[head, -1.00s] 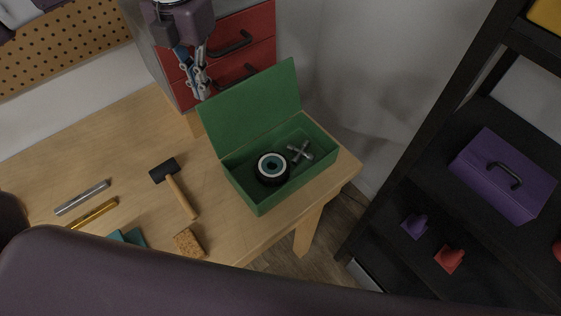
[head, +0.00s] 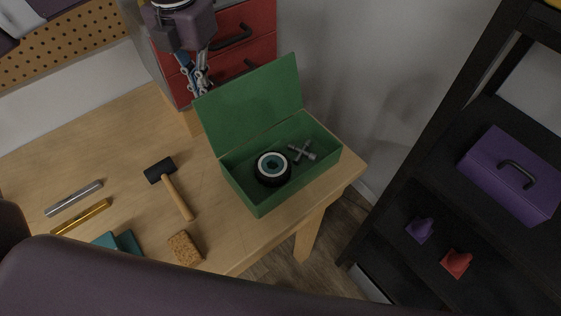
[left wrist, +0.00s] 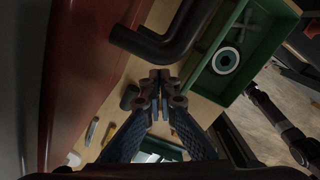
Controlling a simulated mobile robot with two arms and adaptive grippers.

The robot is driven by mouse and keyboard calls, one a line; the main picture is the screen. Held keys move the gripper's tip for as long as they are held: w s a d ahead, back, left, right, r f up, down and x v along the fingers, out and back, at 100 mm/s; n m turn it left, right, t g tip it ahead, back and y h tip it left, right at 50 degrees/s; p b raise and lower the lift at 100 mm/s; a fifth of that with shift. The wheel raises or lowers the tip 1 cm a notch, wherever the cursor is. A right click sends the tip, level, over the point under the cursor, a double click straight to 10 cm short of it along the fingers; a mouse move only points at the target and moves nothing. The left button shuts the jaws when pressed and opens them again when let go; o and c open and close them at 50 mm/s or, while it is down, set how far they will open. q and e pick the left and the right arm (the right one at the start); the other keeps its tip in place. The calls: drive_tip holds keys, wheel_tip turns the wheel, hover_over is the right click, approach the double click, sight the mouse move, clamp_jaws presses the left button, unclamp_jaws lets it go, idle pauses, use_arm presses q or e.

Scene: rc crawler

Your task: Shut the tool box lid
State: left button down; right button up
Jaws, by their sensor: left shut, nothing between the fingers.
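The green tool box (head: 304,184) stands on the wooden bench near its right end. Its lid (head: 247,108) is open and stands up at the back, leaning slightly away. A black wheel with a pale rim (head: 272,168) and a grey cross-shaped metal part (head: 302,152) lie inside. My left gripper (head: 201,88) is shut and empty, just beyond the top left corner of the lid; contact with the lid cannot be made out. In the left wrist view its fingertips (left wrist: 160,79) are together, with the tool box (left wrist: 262,50) at upper right. My right gripper is not in view.
A red drawer unit (head: 247,40) with dark handles is right behind the left gripper. A hammer (head: 177,194), metal bars (head: 75,198) and a cork block (head: 185,248) lie left of the box. A black shelf (head: 440,150) with a purple box (head: 512,172) is at right.

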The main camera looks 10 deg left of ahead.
use_arm(q)
drive_tip(key=shift+s+d+f, duration=0.55)
drive_tip(key=shift+s+f, duration=0.2)
drive_tip(key=shift+s, duration=0.05)
drive_tip(key=shift+s+d+r, duration=0.25)
drive_tip(key=shift+s+d, duration=0.2)
drive_tip(key=shift+d, duration=0.25)
drive_tip(key=shift+s+d+b, duration=0.6)
drive_tip(key=shift+s+d, duration=0.2)
drive_tip(key=shift+d, duration=0.1)
drive_tip(key=shift+s+d, duration=0.55)
drive_tip(key=shift+d, duration=0.05)
wheel_tip(320, 180, up, 8)
drive_tip(key=p, duration=0.4)
hover_over(211, 105)
drive_tip(key=s+d, duration=0.3)
drive_tip(key=shift+w+r, duration=0.1)
drive_tip(key=shift+w, duration=0.1)
drive_tip(key=shift+s, duration=0.1)
